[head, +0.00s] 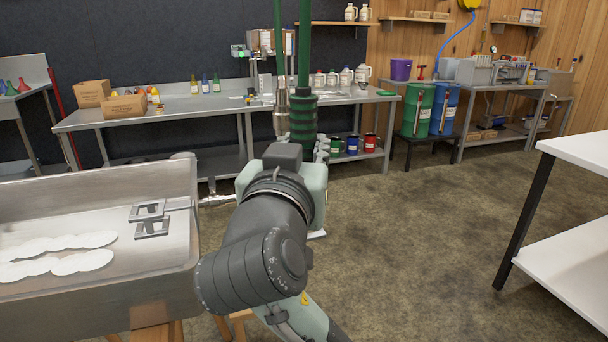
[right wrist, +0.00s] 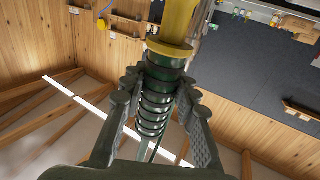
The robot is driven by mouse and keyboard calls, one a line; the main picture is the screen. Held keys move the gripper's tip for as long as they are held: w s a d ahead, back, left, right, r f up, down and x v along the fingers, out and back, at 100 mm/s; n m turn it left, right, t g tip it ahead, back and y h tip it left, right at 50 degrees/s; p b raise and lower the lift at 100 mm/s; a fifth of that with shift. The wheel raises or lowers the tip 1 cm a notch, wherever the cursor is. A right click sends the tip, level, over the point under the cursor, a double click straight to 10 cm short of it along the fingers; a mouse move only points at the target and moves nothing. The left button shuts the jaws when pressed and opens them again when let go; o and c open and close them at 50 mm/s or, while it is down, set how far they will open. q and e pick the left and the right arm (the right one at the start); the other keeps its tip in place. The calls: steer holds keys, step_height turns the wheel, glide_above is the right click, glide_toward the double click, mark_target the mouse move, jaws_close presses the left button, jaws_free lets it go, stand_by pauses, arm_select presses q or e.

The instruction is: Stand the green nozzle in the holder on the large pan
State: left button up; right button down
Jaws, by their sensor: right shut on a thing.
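My right gripper (head: 285,158) is in front of the robot, right of the large pan (head: 95,290). In the right wrist view its fingers (right wrist: 158,92) are closed around the dark green ribbed body of the green nozzle (right wrist: 156,108). The nozzle also shows in the head view (head: 303,118) as a ribbed green sleeve hanging upright from a green hose; its lower end is hidden behind my gripper. The holder (head: 150,212), square metal frames, is at the pan's right side, left of the gripper and apart from the nozzle. My left gripper is out of view.
A metal fitting (head: 281,112) hangs on a second green hose just left of the nozzle. White foam patches (head: 60,250) lie in the pan. A long steel bench (head: 180,112) stands behind, and a white table (head: 575,150) at right. The floor between is clear.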

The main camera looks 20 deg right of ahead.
steer(key=shift+r, duration=0.55)
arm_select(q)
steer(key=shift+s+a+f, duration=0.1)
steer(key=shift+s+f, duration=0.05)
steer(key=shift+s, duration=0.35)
